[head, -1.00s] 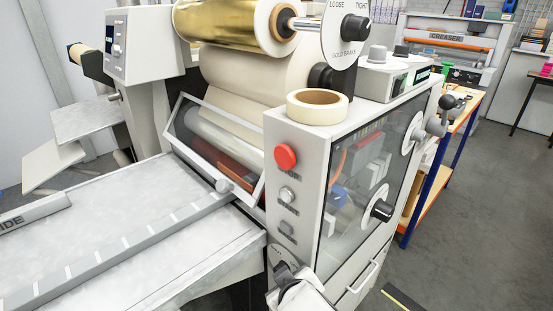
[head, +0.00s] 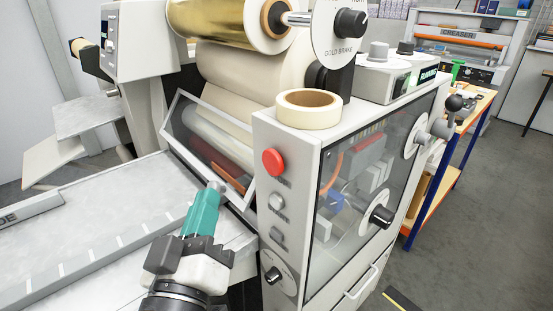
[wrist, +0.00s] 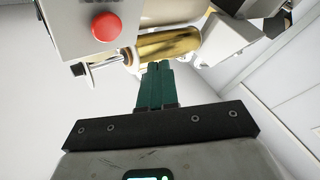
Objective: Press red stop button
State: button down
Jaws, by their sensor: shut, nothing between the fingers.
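The red stop button (head: 273,161) is a round dome on the narrow front panel (head: 285,145) of the machine, above two grey buttons. In the wrist view the red button (wrist: 106,27) is at the upper left, apart from the fingers. My gripper (head: 212,190) has teal fingers, shut and empty, pointing up in front of the machine. In the head view it is left of and below the red button, not touching it. In the wrist view my gripper (wrist: 160,66) shows its closed teal tips.
A hinged clear guard (head: 210,150) is just behind my gripper. A tape roll (head: 308,108) sits on the machine's top. A grey feed table (head: 90,235) spreads out at left.

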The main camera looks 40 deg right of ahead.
aim_at(275, 161)
jog(key=shift+s+a+r, duration=0.25)
jog(key=shift+a+r, duration=0.4)
jog(key=shift+r, duration=0.15)
jog(key=shift+d, duration=0.1)
jog(key=d+p, duration=0.2)
jog(key=d, duration=0.6)
jog(key=shift+d, duration=0.35)
jog(key=shift+d+f, duration=0.1)
dwell(1.4)
jog(key=shift+d, duration=0.3)
